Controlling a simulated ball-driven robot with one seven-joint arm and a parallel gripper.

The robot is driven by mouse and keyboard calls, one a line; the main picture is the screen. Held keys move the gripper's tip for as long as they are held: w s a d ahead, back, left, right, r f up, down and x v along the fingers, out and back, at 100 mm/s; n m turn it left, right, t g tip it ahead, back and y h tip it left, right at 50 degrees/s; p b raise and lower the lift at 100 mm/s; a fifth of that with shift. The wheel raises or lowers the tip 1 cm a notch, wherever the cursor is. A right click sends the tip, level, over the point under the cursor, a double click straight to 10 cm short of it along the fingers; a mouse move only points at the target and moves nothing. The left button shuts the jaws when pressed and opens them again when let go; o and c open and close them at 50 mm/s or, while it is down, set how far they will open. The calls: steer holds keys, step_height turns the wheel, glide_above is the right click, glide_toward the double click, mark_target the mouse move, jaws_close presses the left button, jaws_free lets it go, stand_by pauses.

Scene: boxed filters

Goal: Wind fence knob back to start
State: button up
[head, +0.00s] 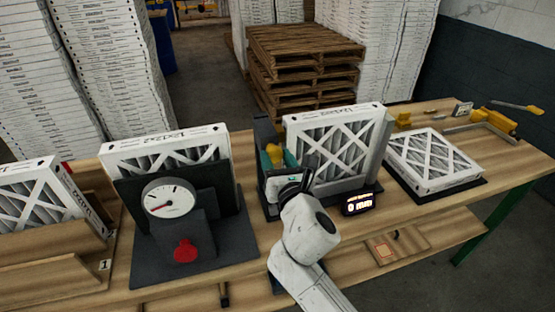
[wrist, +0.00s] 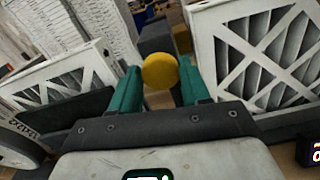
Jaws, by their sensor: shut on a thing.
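The yellow round fence knob (head: 274,153) is on the dark fence fixture (head: 264,130) at the middle of the bench. In the wrist view the knob (wrist: 160,71) sits between the two teal fingers of my gripper (wrist: 161,84). My gripper (head: 283,160) is shut on the knob in the head view, with my wrist partly covering the fixture's front. A white-framed boxed filter (head: 335,150) stands upright to the right of the knob. It also shows in the wrist view (wrist: 262,60). A small black display (head: 358,204) with lit digits stands in front of it.
A dial gauge (head: 168,199) with a red knob (head: 185,251) stands left of my arm, before another upright filter (head: 170,146). A filter (head: 433,160) lies flat on a dark pad at the right. Pallets (head: 303,65) are stacked behind the bench.

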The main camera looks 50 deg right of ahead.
steer(key=n, duration=0.7)
steer(key=shift+a+f, duration=0.1)
steer(key=shift+f, duration=0.05)
steer(key=shift+w+n, duration=0.1)
steer(key=shift+n, duration=3.3)
steer(key=o, duration=1.1)
steer(key=shift+c, duration=0.2)
steer(key=b+v, duration=0.2)
steer(key=v, duration=0.9)
